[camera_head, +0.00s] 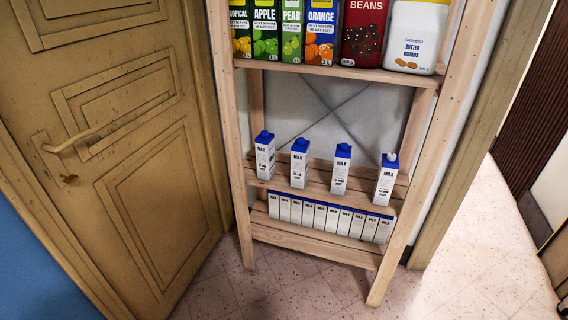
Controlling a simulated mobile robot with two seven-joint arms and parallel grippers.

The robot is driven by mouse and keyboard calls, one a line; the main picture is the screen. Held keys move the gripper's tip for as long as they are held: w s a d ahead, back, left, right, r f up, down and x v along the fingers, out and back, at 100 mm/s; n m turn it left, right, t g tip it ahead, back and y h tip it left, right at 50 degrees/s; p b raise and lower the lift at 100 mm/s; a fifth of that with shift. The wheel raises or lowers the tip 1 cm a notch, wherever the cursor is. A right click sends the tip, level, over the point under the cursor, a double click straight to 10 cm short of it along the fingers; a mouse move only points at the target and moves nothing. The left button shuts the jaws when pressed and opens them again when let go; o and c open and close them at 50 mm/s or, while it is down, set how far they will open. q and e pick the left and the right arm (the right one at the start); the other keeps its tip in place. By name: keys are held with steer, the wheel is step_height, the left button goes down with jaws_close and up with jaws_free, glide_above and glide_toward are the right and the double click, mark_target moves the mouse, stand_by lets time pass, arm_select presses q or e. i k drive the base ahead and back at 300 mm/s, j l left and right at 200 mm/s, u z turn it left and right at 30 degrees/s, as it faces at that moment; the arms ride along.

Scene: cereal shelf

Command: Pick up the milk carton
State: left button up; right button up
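Several white milk cartons with blue tops stand upright, spaced apart, on a low shelf of a wooden rack. From left to right they include a far-left carton (265,158), a second carton (299,166), a third carton (340,171) and a far-right carton (386,182). The far-right one has a pale cap; the others have blue caps. A tight row of smaller-looking milk cartons (328,217) stands on the shelf below. Neither of my grippers is in this view, and nothing touches the cartons.
The wooden rack (239,180) has side posts and an upper shelf (340,72) with juice cartons (265,30), a beans bag (363,33) and a butter rounds pack (412,37). A closed yellowish door (120,150) stands left. Speckled floor (470,280) is clear in front and right.

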mark_target(264, 143)
steer(key=i+l, duration=0.1)
steer(key=i, duration=0.6)
steer(key=i+u, duration=0.1)
steer(key=i, duration=0.6)
steer(key=i+l, duration=0.2)
steer(key=i, duration=0.5)
steer(key=u, duration=0.05)
